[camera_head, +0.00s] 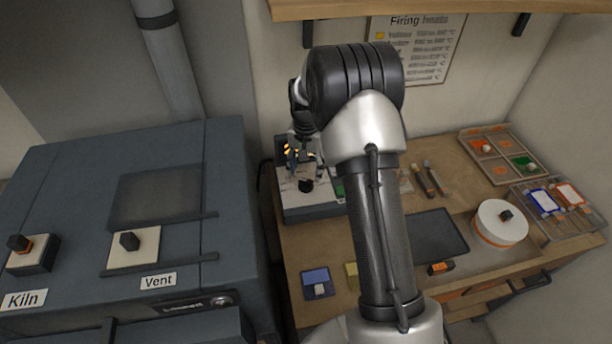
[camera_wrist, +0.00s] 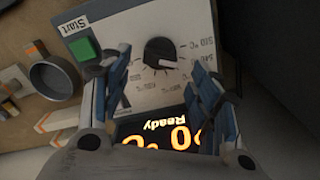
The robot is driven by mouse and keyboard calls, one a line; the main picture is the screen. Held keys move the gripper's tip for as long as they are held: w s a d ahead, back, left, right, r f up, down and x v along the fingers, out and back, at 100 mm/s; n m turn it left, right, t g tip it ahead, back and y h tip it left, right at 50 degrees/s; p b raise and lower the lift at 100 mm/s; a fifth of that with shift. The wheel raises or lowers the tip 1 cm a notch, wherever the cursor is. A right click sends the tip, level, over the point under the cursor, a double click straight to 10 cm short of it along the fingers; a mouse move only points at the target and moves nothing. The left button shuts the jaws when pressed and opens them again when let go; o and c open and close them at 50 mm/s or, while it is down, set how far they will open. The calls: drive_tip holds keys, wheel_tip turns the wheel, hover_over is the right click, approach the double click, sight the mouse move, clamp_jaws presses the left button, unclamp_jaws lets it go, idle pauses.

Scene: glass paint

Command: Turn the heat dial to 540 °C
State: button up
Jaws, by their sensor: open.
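The control unit (camera_head: 312,211) stands on the bench at the left in the head view. Its black heat dial (camera_wrist: 158,50) is near the middle of the wrist view, where the panel appears upside down; it also shows in the head view (camera_head: 306,186). The dial's white pointer points right and slightly down, near a label that seems to read 540 °C, partly behind a finger. The lit display (camera_wrist: 165,135) reads "Ready" and part of a °C figure; fingers hide the rest. My gripper (camera_wrist: 158,62) is open, its fingers on either side of the dial, apparently not touching it.
A green Start button (camera_wrist: 85,48) sits beside the dial, close to one finger. A round cup (camera_wrist: 55,78) lies near the panel. The kiln (camera_head: 230,200) stands left of the bench. A white turntable (camera_head: 500,222) and paint trays (camera_head: 500,150) are at the right.

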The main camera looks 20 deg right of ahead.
sight(306, 181)
wheel_tip(306, 181, up, 8)
idle(0.5)
drive_tip(key=s+a+r+n+t+b, duration=0.1)
drive_tip(key=s+a+r+n, duration=0.1)
drive_tip(key=s+a+r, duration=0.35)
drive_tip(key=s+a+r+n+t+b, duration=0.1)
drive_tip(key=s+a+r+n+b, duration=0.1)
drive_tip(key=s+r, duration=0.65)
drive_tip(key=s+a+f+n+t+b, duration=0.1)
drive_tip(key=s+a+n, duration=0.1)
drive_tip(key=s, duration=0.7)
drive_tip(key=s+a+f+n+t+b, duration=0.1)
drive_tip(key=s+a+f+n, duration=0.1)
drive_tip(key=s, duration=0.8)
drive_tip(key=shift+s+f+t, duration=0.3)
